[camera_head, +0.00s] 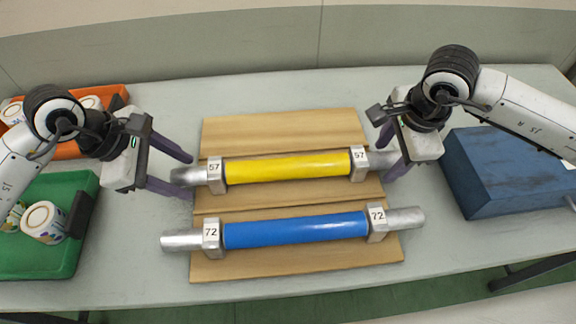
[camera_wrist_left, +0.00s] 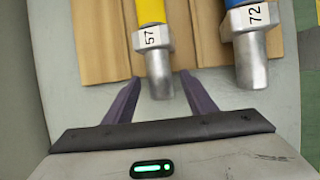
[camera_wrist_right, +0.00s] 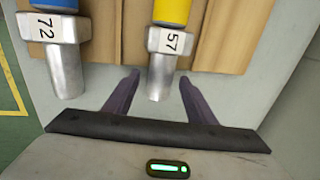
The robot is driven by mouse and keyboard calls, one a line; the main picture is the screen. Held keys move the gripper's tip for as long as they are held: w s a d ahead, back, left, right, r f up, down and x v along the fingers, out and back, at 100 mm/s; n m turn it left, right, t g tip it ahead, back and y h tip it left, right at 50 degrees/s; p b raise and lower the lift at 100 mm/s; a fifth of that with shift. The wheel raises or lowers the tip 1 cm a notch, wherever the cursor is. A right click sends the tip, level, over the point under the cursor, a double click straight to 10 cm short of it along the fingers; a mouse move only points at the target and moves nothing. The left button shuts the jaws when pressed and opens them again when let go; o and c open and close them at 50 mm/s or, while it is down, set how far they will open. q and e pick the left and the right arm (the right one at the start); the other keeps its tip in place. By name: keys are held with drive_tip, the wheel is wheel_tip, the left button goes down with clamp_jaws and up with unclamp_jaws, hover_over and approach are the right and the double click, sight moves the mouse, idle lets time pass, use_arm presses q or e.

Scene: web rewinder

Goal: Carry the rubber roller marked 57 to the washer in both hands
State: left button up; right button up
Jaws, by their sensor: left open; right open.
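The yellow rubber roller marked 57 (camera_head: 290,166) lies on the wooden board (camera_head: 285,122), with metal collars and bare shaft ends. My left gripper (camera_head: 190,175) is open at its left shaft end; in the left wrist view the shaft end (camera_wrist_left: 160,78) lies between the finger tips. My right gripper (camera_head: 386,155) is open at its right shaft end; in the right wrist view that end (camera_wrist_right: 160,78) lies between the fingers. Neither gripper is closed on it. The washer cannot be made out for certain; a blue box (camera_head: 500,172) stands at the right.
A blue roller marked 72 (camera_head: 295,230) lies parallel, nearer me on the same board. A green bin (camera_head: 75,190) and an orange bin (camera_head: 110,97), both with printed rolls, stand at the left. The table is clear behind the board.

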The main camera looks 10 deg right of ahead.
use_arm(q)
drive_tip(key=shift+c, duration=0.2)
use_arm(e)
drive_tip(key=shift+c, duration=0.2)
use_arm(q)
clamp_jaws()
use_arm(e)
clamp_jaws()
use_arm(q)
drive_tip(key=shift+r, duration=0.15)
use_arm(e)
drive_tip(key=shift+w+r, duration=0.1)
idle(0.5)
